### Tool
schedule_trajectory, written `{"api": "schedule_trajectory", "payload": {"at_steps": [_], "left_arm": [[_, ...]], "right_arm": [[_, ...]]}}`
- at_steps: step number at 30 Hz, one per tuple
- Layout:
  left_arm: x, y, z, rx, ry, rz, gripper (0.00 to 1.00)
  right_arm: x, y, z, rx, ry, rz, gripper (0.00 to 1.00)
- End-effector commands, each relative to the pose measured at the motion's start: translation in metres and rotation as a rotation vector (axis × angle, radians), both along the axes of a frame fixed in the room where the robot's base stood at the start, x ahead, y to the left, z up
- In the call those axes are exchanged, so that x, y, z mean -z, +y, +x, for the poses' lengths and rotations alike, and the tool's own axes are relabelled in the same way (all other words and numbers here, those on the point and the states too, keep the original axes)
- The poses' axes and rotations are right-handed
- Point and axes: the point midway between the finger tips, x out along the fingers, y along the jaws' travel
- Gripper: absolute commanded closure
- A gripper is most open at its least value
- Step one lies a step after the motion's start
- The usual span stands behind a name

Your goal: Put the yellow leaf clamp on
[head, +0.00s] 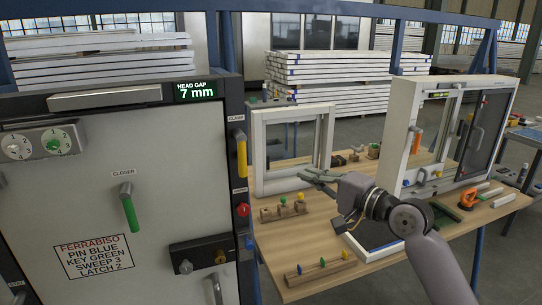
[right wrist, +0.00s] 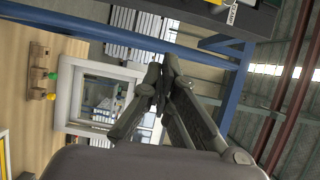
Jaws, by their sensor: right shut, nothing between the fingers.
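The yellow leaf clamp (head: 241,155) is a yellow-handled lever under a CLAMP label on the dark right-hand post of the large grey door unit. Its handle hangs downward. In the right wrist view a sliver of yellow beside a white label shows at the top edge, largely cut off. My right gripper (head: 308,176) is shut and empty. In the head view it appears to the right of the clamp and lower, over the workbench, clearly apart from it. In the right wrist view the closed fingertips (right wrist: 160,82) point away from that post. My left gripper is not in view.
A red knob (head: 242,210) sits below the clamp on the same post. A white window frame (head: 260,160) stands on the wooden workbench behind my right gripper. A block with coloured pegs (head: 284,211) lies below it. A larger white frame (head: 400,130) stands right.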

Motion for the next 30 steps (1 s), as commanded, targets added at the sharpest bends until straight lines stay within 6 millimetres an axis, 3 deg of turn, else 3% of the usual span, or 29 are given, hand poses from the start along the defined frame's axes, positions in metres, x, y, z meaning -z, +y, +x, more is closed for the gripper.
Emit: {"api": "schedule_trajectory", "payload": {"at_steps": [3, 16, 20, 30], "left_arm": [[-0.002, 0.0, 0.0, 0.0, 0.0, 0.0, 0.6], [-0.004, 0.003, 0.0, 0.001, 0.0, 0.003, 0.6], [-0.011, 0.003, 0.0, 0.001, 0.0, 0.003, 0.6], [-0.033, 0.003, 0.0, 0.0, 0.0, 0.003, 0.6]], "right_arm": [[-0.015, 0.005, -0.007, -0.022, -0.005, 0.015, 1.0], [-0.017, 0.009, -0.003, -0.023, -0.006, 0.019, 1.0], [-0.019, 0.021, 0.009, -0.024, -0.004, 0.02, 1.0], [-0.02, 0.07, 0.062, -0.024, -0.004, 0.019, 1.0]]}}
